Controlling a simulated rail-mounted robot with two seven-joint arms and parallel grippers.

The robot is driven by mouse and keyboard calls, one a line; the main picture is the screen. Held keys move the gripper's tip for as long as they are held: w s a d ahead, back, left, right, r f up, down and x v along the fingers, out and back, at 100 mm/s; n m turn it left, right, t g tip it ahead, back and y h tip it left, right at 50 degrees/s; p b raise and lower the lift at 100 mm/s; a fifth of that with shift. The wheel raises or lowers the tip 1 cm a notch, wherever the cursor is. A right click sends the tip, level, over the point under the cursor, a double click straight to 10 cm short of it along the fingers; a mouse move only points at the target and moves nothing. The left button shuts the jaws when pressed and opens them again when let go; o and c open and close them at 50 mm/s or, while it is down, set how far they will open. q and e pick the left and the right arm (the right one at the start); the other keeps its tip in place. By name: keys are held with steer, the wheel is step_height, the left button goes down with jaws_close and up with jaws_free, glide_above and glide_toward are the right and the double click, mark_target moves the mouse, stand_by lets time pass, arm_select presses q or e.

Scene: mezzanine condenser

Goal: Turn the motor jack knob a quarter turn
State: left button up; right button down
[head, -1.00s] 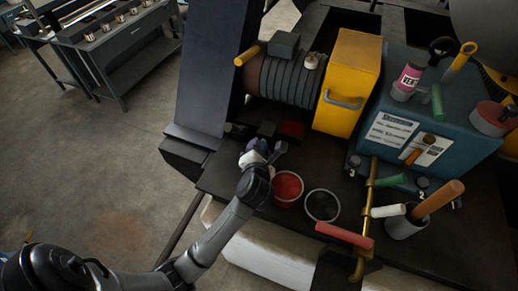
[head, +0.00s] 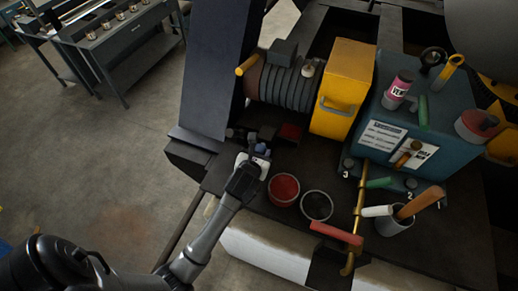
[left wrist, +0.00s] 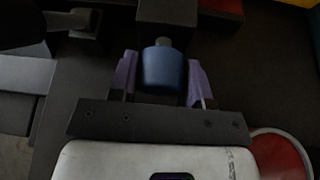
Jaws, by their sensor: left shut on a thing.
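A blue, rounded knob (left wrist: 165,70) sits on a short grey stem in front of a dark block, and I take it to be the motor jack knob. My left gripper (left wrist: 163,82) has its purple fingers on both sides of it and is shut on it. In the head view my left gripper (head: 262,149) is at the low dark blocks below the ribbed motor (head: 283,83). The knob is mostly hidden there by the gripper. My right gripper is not in view.
A red-filled tin (head: 284,188) and a dark tin (head: 317,206) stand close right of my left wrist. A yellow box (head: 343,90), a brass pipe with a red handle (head: 336,234) and a teal box (head: 440,125) are further right. Open floor lies left.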

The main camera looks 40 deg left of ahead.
arm_select(q)
steer(key=shift+r+n+h+p, duration=0.35)
steer(key=shift+n+p, duration=0.35)
steer(key=shift+p, duration=0.5)
steer(key=shift+f+n+t+h+p, duration=0.3)
steer(key=shift+n+h+p, duration=0.25)
steer(key=shift+p, duration=0.65)
steer(key=o, duration=0.6)
steer(key=shift+o, duration=0.2)
steer(key=b+v, duration=0.2)
steer(key=v, duration=1)
steer(key=shift+s+d+f+b, duration=0.1)
steer(key=shift+s+b, duration=0.1)
steer(key=shift+b, duration=0.15)
steer(key=shift+s+d+r, duration=0.2)
steer(key=shift+s+r, duration=0.15)
steer(key=shift+s, duration=0.25)
